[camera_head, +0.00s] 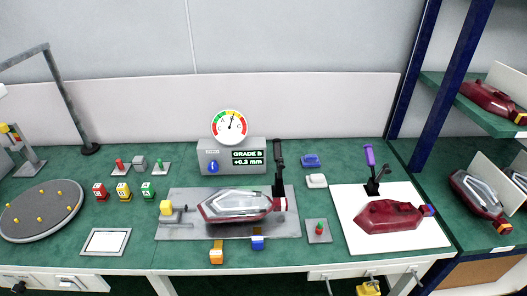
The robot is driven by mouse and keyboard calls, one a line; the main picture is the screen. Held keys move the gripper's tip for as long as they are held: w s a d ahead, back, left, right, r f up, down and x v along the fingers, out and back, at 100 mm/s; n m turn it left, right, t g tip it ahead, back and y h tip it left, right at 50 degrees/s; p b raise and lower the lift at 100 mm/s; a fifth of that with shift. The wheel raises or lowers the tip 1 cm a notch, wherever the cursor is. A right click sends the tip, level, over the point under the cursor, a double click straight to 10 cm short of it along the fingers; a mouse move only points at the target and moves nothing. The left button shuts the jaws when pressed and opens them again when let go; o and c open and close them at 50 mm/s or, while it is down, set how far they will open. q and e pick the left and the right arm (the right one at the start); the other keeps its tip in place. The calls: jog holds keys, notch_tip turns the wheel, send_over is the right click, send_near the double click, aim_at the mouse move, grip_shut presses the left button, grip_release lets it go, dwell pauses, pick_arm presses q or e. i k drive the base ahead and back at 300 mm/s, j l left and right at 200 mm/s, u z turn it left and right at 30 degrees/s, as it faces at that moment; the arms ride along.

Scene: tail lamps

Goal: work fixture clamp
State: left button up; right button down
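A grey fixture plate (180,230) lies at the middle of the bench. A red tail lamp with a clear silver lens (235,205) lies on it. A small clamp with a yellow knob (166,208) stands at the plate's left end, beside the lamp. A black upright lever clamp (279,165) stands at the lamp's right end, its handle pointing up. Whether either clamp presses on the lamp cannot be told. A dial gauge (230,126) stands on a grey box reading "GRADE B +0.3 mm" behind the plate. Neither of my grippers can be made out.
A white mat (350,240) at right holds a red lamp part (392,216) and a black tool with a purple tip (371,160). A round grey turntable (40,212) stands at left. Small coloured blocks (123,191) stand between. Lamps fill the right shelves (490,100).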

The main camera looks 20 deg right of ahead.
aim_at(278, 153)
jog(key=j+z, duration=0.2)
jog(key=z, duration=0.25)
jog(key=j+z, duration=0.25)
jog(key=z, duration=0.2)
